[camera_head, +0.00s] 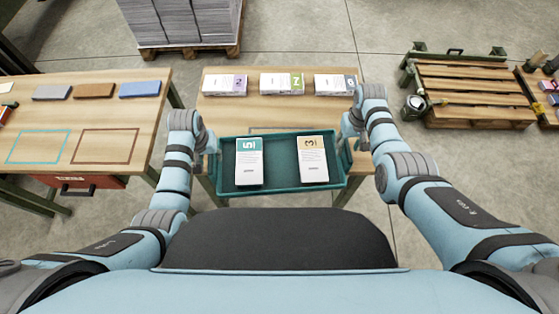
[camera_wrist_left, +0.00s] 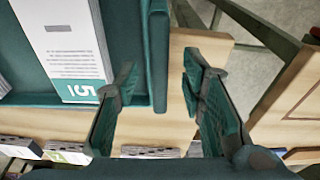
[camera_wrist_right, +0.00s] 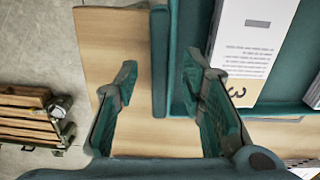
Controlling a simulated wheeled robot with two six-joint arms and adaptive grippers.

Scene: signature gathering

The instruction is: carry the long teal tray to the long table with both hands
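The long teal tray (camera_head: 281,187) is in front of me at the near side of the middle table (camera_head: 225,113). It holds two white card stacks, a teal-labelled one (camera_head: 249,165) marked 5 and a tan-labelled one (camera_head: 313,162) marked 3. My left gripper (camera_head: 208,145) is at the tray's left end. In the left wrist view its fingers (camera_wrist_left: 160,75) are apart, with the tray wall (camera_wrist_left: 157,55) between them. My right gripper (camera_head: 350,132) is at the right end. In the right wrist view its fingers (camera_wrist_right: 158,70) are apart around the wall (camera_wrist_right: 160,50). Gaps show beside both walls.
Three card stacks (camera_head: 281,83) line the middle table's far edge. The left table (camera_head: 70,115) has teal and brown outlined rectangles and several coloured blocks. A pallet of paper (camera_head: 185,25) stands behind. A wooden pallet cart (camera_head: 470,90) stands at right. Floor (camera_head: 400,25) is bare between them.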

